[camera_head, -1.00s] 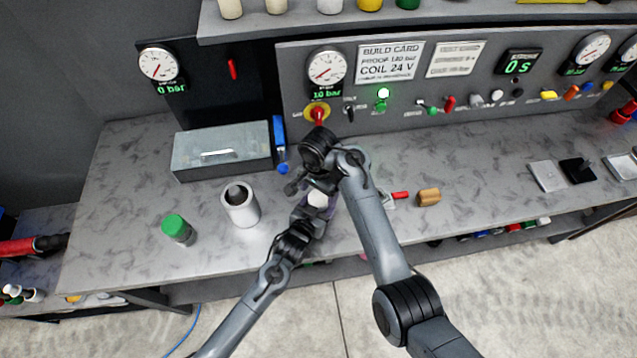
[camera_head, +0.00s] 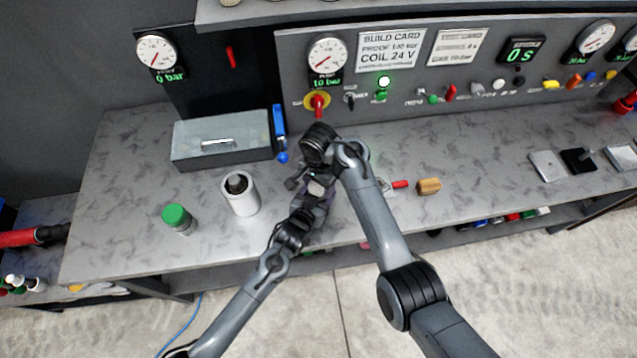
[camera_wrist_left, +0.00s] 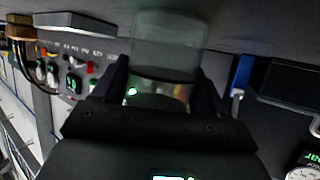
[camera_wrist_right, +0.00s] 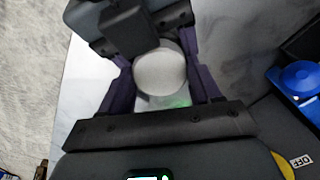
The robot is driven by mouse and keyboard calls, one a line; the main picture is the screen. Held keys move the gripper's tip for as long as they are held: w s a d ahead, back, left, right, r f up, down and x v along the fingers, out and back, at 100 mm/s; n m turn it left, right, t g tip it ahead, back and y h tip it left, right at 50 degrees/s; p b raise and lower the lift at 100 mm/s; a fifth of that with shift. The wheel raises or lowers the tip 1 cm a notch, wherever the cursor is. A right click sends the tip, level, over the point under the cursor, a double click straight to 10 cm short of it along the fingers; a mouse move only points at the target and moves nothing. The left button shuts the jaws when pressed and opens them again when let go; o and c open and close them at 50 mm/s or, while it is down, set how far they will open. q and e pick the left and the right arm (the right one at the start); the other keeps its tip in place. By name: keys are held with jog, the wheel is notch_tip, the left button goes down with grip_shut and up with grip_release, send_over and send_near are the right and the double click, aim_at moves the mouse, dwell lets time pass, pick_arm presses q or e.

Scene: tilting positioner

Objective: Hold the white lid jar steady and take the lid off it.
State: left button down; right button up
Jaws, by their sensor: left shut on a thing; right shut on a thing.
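The white-lid jar is mostly hidden between my two grippers in the head view, where its white lid (camera_head: 316,187) shows. In the left wrist view, its clear glass body (camera_wrist_left: 168,48) stands between the fingers of my left gripper (camera_wrist_left: 160,88), which is shut on it. In the right wrist view, the round white lid (camera_wrist_right: 160,68) lies between the fingers of my right gripper (camera_wrist_right: 163,82), which is shut on the lid from above. A strip of clear body shows below the lid. I cannot tell whether a gap separates lid and body.
A blue-handled item (camera_head: 280,130) stands behind. A tan block (camera_head: 429,186) and a red-handled item (camera_head: 400,184) lie right.

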jog(key=n, duration=0.5)
jog(key=shift+n, duration=0.3)
jog(key=n, duration=0.4)
jog(key=o, duration=1.1)
jog(key=shift+o, duration=0.2)
jog(key=shift+a, duration=0.1)
